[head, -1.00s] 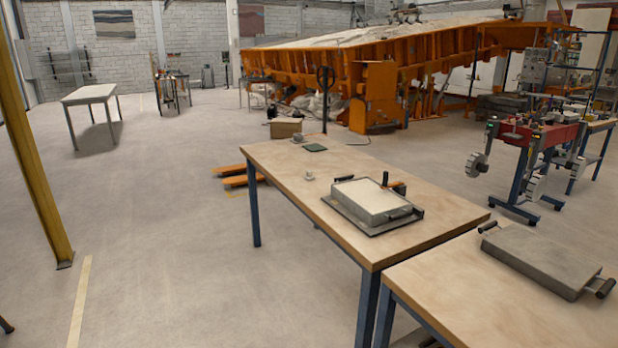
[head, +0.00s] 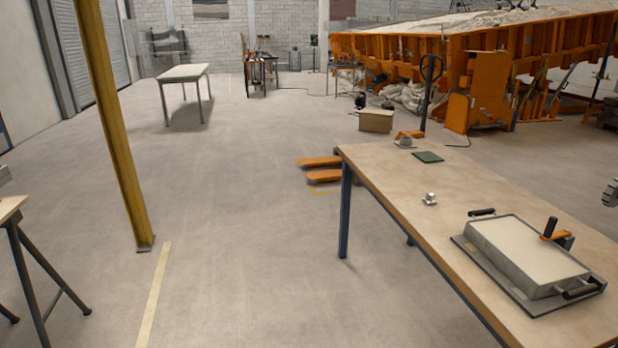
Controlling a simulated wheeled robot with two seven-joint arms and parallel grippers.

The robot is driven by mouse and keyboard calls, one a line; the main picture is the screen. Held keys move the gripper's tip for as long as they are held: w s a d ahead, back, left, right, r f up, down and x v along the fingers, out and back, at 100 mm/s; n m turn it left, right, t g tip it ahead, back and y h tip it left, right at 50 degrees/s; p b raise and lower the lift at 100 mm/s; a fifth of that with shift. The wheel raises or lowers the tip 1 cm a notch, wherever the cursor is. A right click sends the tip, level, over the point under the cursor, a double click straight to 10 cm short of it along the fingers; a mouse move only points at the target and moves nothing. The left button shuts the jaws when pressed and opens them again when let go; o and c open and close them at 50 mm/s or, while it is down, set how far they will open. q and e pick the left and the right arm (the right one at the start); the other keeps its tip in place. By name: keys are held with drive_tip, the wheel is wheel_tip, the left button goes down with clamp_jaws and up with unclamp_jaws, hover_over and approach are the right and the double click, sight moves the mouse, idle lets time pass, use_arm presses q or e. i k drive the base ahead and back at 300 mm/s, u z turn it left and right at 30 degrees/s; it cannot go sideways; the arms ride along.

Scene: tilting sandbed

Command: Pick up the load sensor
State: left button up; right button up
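A small silvery metal piece (head: 430,199) stands on the wooden table (head: 385,188) near its left edge; it may be the load sensor, but it is too small to be sure. Another small grey piece (head: 405,142) sits at the table's far end, beside a flat dark green pad (head: 428,157). Neither of my grippers shows in the head view.
A pale block with black handles (head: 525,255) lies on a dark plate on the table, with an orange-and-black tool (head: 553,232) at it. Orange forks (head: 322,176) jut out low beside the table's far end. A yellow post (head: 112,125) stands left. The floor between is clear.

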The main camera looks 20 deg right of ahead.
sight(430, 200)
drive_tip(key=z, duration=0.05)
drive_tip(key=i, duration=1.95)
drive_tip(key=z, duration=0.8)
